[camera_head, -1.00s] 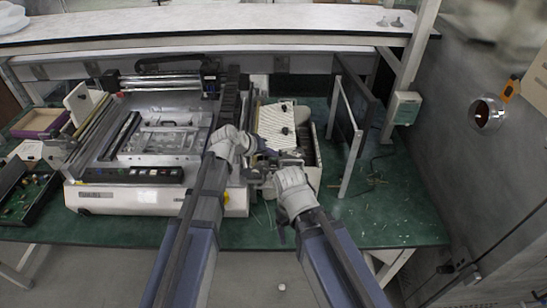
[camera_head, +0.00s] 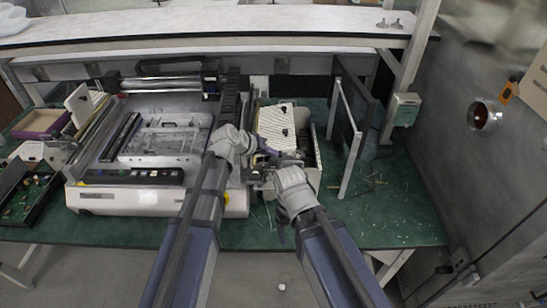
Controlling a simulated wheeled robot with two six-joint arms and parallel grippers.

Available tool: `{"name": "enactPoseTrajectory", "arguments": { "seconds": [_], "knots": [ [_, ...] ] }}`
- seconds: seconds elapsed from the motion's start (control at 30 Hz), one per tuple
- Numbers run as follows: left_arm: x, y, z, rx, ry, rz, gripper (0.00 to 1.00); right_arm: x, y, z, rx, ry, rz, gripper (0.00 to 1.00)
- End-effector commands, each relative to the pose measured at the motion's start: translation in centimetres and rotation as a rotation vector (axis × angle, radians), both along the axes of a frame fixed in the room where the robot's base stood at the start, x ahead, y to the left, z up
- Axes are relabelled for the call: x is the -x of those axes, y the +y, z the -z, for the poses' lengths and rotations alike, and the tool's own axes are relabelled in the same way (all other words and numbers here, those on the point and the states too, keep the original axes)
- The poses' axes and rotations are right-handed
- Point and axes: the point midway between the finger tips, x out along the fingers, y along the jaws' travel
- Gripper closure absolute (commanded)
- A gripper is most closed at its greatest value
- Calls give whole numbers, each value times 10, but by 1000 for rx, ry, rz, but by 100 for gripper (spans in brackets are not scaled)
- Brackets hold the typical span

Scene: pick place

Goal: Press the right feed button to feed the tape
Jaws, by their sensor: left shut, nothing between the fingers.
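The tape feeder unit (camera_head: 276,118), with a pale ribbed top, stands on the green table right of the large white machine. My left gripper (camera_head: 254,148) is shut and empty at the front left of this unit. My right gripper (camera_head: 283,168) is close in front of the unit, right of and nearer than the left one. I cannot tell whether its fingers are open, or whether it touches the unit. The feed buttons and the tape cannot be made out; the grippers cover part of the unit's front.
The large white machine (camera_head: 110,199) fills the table's left half. A dark tray (camera_head: 28,195) and a purple-lined box (camera_head: 40,122) lie at the far left. Upright panels (camera_head: 345,140) stand right of the feeder. The green table (camera_head: 400,215) is mostly clear at the right, with small scraps.

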Motion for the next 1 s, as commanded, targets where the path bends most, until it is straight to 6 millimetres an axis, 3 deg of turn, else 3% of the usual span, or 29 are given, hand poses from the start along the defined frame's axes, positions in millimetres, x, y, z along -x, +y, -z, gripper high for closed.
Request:
{"name": "enactPoseTrajectory", "arguments": {
  "seconds": [0.27, 0.8, 1.0],
  "knots": [
    [0, 0, -9, 0, 0, 0, 100, 0, 0, -9, 0, 0, 0, 22],
    [0, 0, -60, 0, 0, 0, 100, 0, 0, -60, 0, 0, 0, 22],
    [0, 0, -60, 0, 0, 0, 100, 0, 0, -60, 0, 0, 0, 22]
  ]
}}
